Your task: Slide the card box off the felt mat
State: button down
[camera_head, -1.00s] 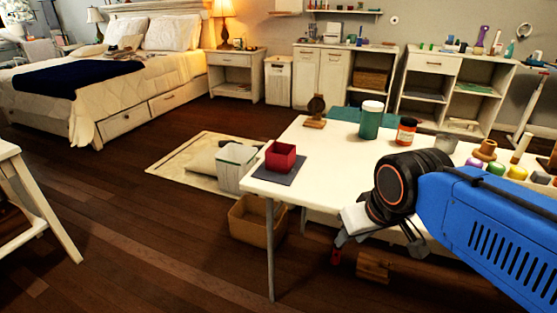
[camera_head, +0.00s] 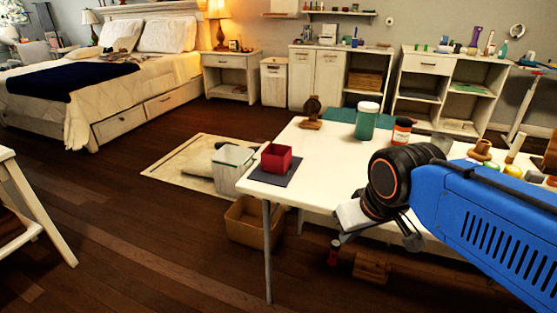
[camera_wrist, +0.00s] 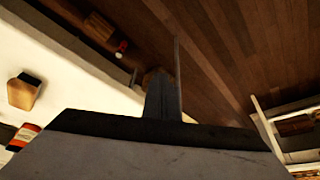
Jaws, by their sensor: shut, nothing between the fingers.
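The card box is a small red open-topped box (camera_head: 277,157) standing upright on the near left corner of the white table. It sits on the dark grey felt mat (camera_head: 290,178), which shows around it. My gripper is to the right of the box and mat, by the table's front edge, well apart from both. In the wrist view my gripper (camera_wrist: 164,98) is shut with nothing held. Neither the box nor the mat can be made out in the wrist view.
The white table (camera_head: 318,160) holds a green jar (camera_head: 367,122), an orange-labelled jar (camera_head: 401,133) and a brown wooden stand (camera_head: 312,112) farther back. A tan bin (camera_head: 246,221) stands on the floor below the box's corner.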

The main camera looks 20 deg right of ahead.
jog(key=w+a+r+n+g, duration=0.1)
jog(key=w+r+n, duration=0.2)
jog(key=w+r, duration=0.5)
jog(key=n+g, duration=0.4)
jog(key=n, duration=0.3)
send_near(271, 153)
jog(key=s+a+r, duration=0.1)
jog(key=s+r, duration=0.1)
jog(key=s, duration=0.2)
jog(key=f, duration=0.9)
jog(key=shift+s+f, duration=0.2)
jog(key=shift+f, duration=0.15)
jog(key=shift+s+d+f, duration=0.2)
jog(key=shift+s+d, duration=0.65)
jog(key=shift+d, duration=0.25)
jog(key=shift+s+d, duration=0.35)
jog(key=shift+d, duration=0.1)
jog(key=s+d, duration=0.4)
jog(key=d, duration=0.1)
jog(key=s+d, duration=0.5)
jog(key=d, duration=0.1)
jog(key=s+d, duration=0.4)
jog(key=d, duration=0.2)
jog(key=shift+s+d, duration=0.1)
jog(key=shift+s, duration=0.15)
